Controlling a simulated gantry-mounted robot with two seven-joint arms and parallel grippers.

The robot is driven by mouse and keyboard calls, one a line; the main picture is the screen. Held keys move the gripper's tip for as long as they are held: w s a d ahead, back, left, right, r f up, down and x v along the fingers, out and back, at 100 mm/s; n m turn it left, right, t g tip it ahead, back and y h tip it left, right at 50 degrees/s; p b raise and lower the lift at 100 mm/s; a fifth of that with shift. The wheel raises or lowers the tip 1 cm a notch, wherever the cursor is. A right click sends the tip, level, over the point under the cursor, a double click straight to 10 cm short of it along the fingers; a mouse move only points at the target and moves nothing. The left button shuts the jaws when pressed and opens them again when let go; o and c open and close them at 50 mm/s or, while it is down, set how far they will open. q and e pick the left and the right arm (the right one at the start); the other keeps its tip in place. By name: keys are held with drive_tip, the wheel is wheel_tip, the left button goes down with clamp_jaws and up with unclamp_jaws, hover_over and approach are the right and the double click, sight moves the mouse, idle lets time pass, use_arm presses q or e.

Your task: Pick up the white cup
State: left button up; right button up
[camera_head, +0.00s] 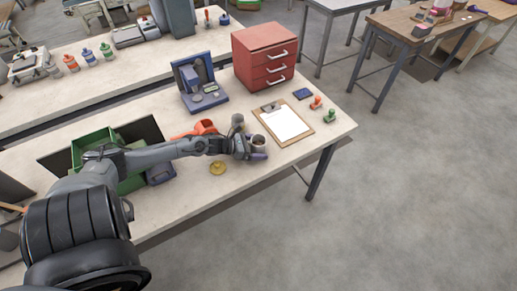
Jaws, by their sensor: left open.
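A small whitish cup (258,141) with a dark inside stands upright on the workbench, left of the clipboard. My left arm reaches in from the left, and its gripper (256,152) is at the cup. The gripper is open, with its fingers low at the cup's side and partly hidden by the wrist. I cannot tell whether the fingers touch the cup. My right gripper is out of view.
Near the cup are an orange scoop-like item (206,127), a yellow disc (218,168) and a clipboard (284,123). A blue device (200,88), red drawers (264,57) and two stamps (329,116) stand farther off. A green crate (131,183) is by my arm.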

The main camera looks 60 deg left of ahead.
use_arm(q)
drive_tip(key=shift+c, duration=0.4)
drive_tip(key=c, duration=1)
drive_tip(key=shift+r, duration=0.1)
